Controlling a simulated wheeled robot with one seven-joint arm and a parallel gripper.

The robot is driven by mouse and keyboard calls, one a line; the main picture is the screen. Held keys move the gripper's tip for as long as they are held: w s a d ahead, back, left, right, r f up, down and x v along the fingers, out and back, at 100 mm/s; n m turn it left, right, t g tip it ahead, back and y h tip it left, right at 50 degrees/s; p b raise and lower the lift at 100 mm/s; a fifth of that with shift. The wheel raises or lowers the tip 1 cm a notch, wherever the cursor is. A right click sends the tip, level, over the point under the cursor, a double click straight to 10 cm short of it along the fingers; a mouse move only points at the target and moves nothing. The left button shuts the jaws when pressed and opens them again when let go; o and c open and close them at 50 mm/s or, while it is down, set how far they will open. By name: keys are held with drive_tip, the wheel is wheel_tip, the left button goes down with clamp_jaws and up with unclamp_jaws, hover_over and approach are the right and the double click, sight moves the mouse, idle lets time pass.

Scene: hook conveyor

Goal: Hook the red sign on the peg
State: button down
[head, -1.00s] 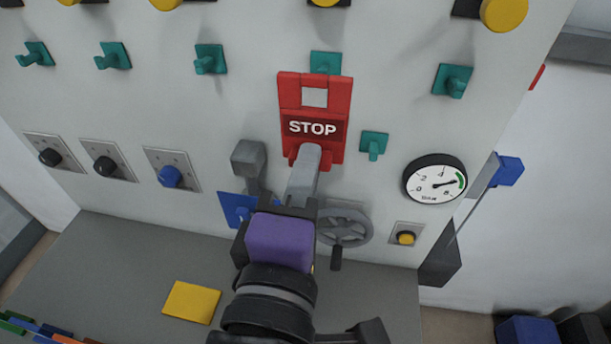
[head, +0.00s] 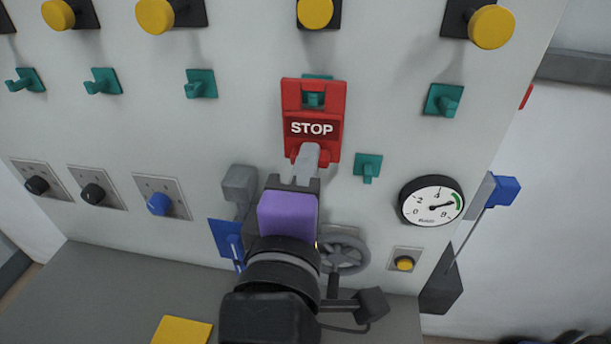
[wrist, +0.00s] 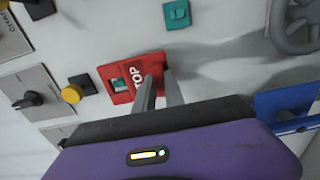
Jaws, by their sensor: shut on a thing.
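The red sign (head: 311,127) with white STOP lettering is upright in front of the grey panel in the head view. My gripper (head: 307,160) is shut on its lower edge. A teal peg (head: 314,99) shows through the square opening near the sign's top, and part of its backplate shows above the sign. In the wrist view the sign (wrist: 130,78) lies beyond the grey fingers (wrist: 160,92), with the teal peg (wrist: 121,84) visible in its opening. I cannot tell whether the peg tip passes through the opening or stays behind it.
Another teal peg (head: 368,167) is just right of the sign, and one (head: 444,100) farther right. A round gauge (head: 431,200), a grey handwheel (head: 343,251) and a grey lever (head: 239,185) surround my arm. Yellow buttons (head: 316,12) line the panel above.

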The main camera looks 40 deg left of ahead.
drive_tip(key=shift+w+a+f, duration=0.15)
drive_tip(key=shift+w+a, duration=0.15)
drive_tip(key=shift+w, duration=0.15)
drive_tip(key=shift+w+a+f, duration=0.15)
drive_tip(key=shift+w+a, duration=0.1)
drive_tip(key=shift+w, duration=0.2)
drive_tip(key=c, duration=1.3)
unclamp_jaws()
drive_tip(key=shift+c, duration=0.2)
drive_tip(key=shift+f, duration=0.1)
drive_tip(key=v, duration=0.7)
drive_tip(key=shift+s+d+b, duration=0.2)
drive_tip(key=shift+s+b, duration=0.15)
